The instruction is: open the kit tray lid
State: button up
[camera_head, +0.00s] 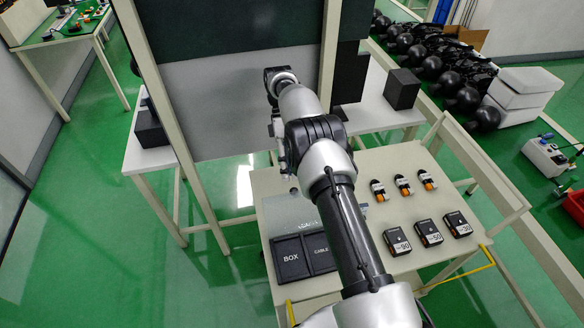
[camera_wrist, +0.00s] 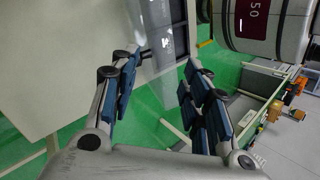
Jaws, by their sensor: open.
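The kit tray (camera_head: 306,258) is a black tray at the front left of the cream cart top, with compartments marked BOX and CABLE; my arm covers part of its right side. A pale, see-through panel (camera_head: 288,215), which looks like its lid, rises or lies behind the compartments; I cannot tell its exact angle. In the wrist view, a grey panel with a dark frame (camera_wrist: 163,28) shows beyond the fingertips. My gripper (camera_wrist: 166,62) is open and empty, its blue-padded fingers apart, with no visible contact. In the head view the fingers are mostly hidden by my arm.
Several small orange-and-black items (camera_head: 402,184) and labelled black boxes (camera_head: 428,233) lie on the cart's right side. A grey-and-green board in a cream frame (camera_head: 235,110) stands behind the cart. A black box (camera_head: 402,89) sits on the white table behind. Green floor is open at left.

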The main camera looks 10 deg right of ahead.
jog(key=shift+w, duration=0.2)
jog(key=shift+c, duration=1.4)
jog(key=shift+w+m+t, duration=0.3)
jog(key=shift+m+t, duration=0.1)
jog(key=shift+m, duration=0.3)
jog(key=shift+c, duration=0.7)
jog(key=w+m+t, duration=0.1)
jog(key=m+t+b, duration=0.1)
jog(key=m, duration=0.1)
jog(key=shift+w+a, duration=0.1)
jog(key=shift+w, duration=0.25)
jog(key=shift+c, duration=1.2)
jog(key=shift+w+r+m+t, duration=0.1)
jog(key=shift+w+m+t, duration=0.4)
jog(key=shift+m, duration=0.5)
jog(key=shift+c, duration=0.7)
jog(key=m, duration=0.1)
jog(key=m+t, duration=0.2)
jog(key=shift+w+r+b, duration=0.35)
jog(key=shift+b, duration=0.05)
grip_shut()
notch_tip(320, 180, down, 10)
jog(key=m+t+b, duration=0.2)
jog(key=m+b, duration=0.1)
jog(key=b, duration=0.1)
jog(key=s+r, duration=0.2)
jog(key=s, duration=0.1)
